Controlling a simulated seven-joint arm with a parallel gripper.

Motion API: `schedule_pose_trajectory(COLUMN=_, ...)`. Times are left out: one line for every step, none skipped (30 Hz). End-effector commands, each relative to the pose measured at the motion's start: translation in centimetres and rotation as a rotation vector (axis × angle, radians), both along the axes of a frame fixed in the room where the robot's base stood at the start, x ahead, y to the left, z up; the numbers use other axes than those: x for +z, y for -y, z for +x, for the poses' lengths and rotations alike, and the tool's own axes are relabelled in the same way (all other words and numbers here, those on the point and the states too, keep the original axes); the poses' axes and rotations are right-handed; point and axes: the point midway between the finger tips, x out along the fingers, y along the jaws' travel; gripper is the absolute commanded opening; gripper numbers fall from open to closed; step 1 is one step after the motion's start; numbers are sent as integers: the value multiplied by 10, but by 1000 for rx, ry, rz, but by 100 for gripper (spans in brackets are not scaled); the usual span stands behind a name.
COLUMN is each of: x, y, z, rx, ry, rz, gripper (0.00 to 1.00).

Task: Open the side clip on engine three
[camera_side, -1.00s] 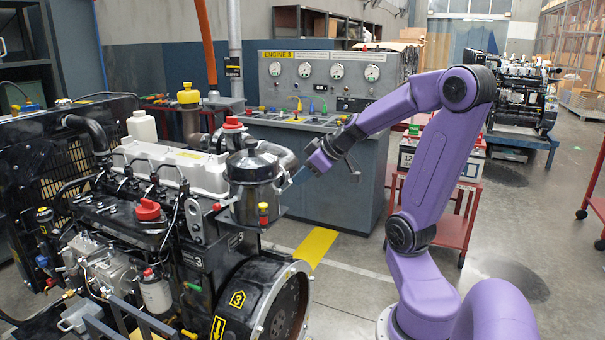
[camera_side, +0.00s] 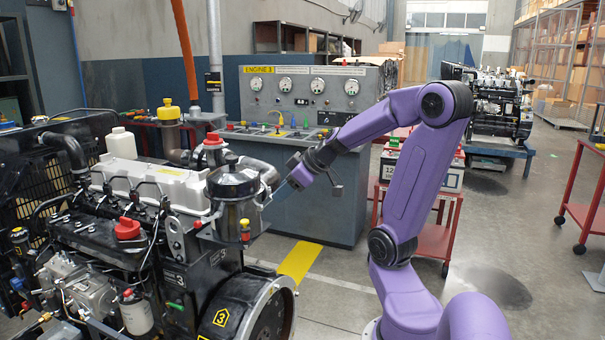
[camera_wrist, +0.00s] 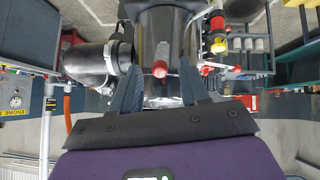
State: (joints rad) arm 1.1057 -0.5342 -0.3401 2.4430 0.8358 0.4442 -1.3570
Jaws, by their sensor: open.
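Engine three (camera_side: 160,235) stands at the left of the side view, a black engine with a yellow "3" mark. A shiny metal canister (camera_side: 236,190) sits at its near right corner. In the wrist view the canister (camera_wrist: 183,50) lies ahead of my gripper (camera_wrist: 158,92). A grey strap-like piece with a red tip (camera_wrist: 160,69) shows on the canister's facing side; it looks like the side clip, and I cannot tell its state. My gripper's fingers are spread and empty, one to each side of the red tip. Contact cannot be judged. In the side view my gripper (camera_side: 284,190) is just right of the canister.
A metal pipe (camera_wrist: 92,62) joins the canister on the left in the wrist view, and a red and yellow fitting (camera_wrist: 217,38) is on the right. An "ENGINE 3" control console (camera_side: 310,185) stands behind. A red cart (camera_side: 425,240) is beyond my arm.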

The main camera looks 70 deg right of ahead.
Motion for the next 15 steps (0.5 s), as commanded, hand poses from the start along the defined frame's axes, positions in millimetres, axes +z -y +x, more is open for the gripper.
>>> schedule_pose_trajectory(x=4, y=0, z=-2, rx=-2, ry=3, rz=-1, gripper=45)
schedule_pose_trajectory(x=6, y=0, z=-4, rx=-1, ry=4, rz=-2, gripper=45)
schedule_pose_trajectory(x=9, y=0, z=-7, rx=0, ry=6, rz=-2, gripper=45)
schedule_pose_trajectory(x=12, y=0, z=-10, rx=-1, ry=5, rz=-3, gripper=45)
schedule_pose_trajectory(x=15, y=-1, z=-13, rx=-2, ry=7, rz=-4, gripper=45)
schedule_pose_trajectory(x=18, y=-1, z=-17, rx=-3, ry=5, rz=-5, gripper=45)
schedule_pose_trajectory(x=22, y=-1, z=-21, rx=-4, ry=4, rz=-5, gripper=45)
schedule_pose_trajectory(x=26, y=-1, z=-24, rx=-5, ry=6, rz=-5, gripper=45)
schedule_pose_trajectory(x=31, y=-2, z=-28, rx=-5, ry=7, rz=-4, gripper=45)
schedule_pose_trajectory(x=34, y=-2, z=-32, rx=-4, ry=7, rz=-6, gripper=45)
schedule_pose_trajectory(x=37, y=-3, z=-36, rx=-5, ry=5, rz=-5, gripper=45)
schedule_pose_trajectory(x=41, y=-3, z=-41, rx=-6, ry=4, rz=-5, gripper=45)
schedule_pose_trajectory(x=45, y=-3, z=-44, rx=-7, ry=4, rz=-5, gripper=45)
schedule_pose_trajectory(x=49, y=-3, z=-47, rx=-6, ry=5, rz=-5, gripper=45)
schedule_pose_trajectory(x=54, y=-4, z=-52, rx=-7, ry=4, rz=-5, gripper=45)
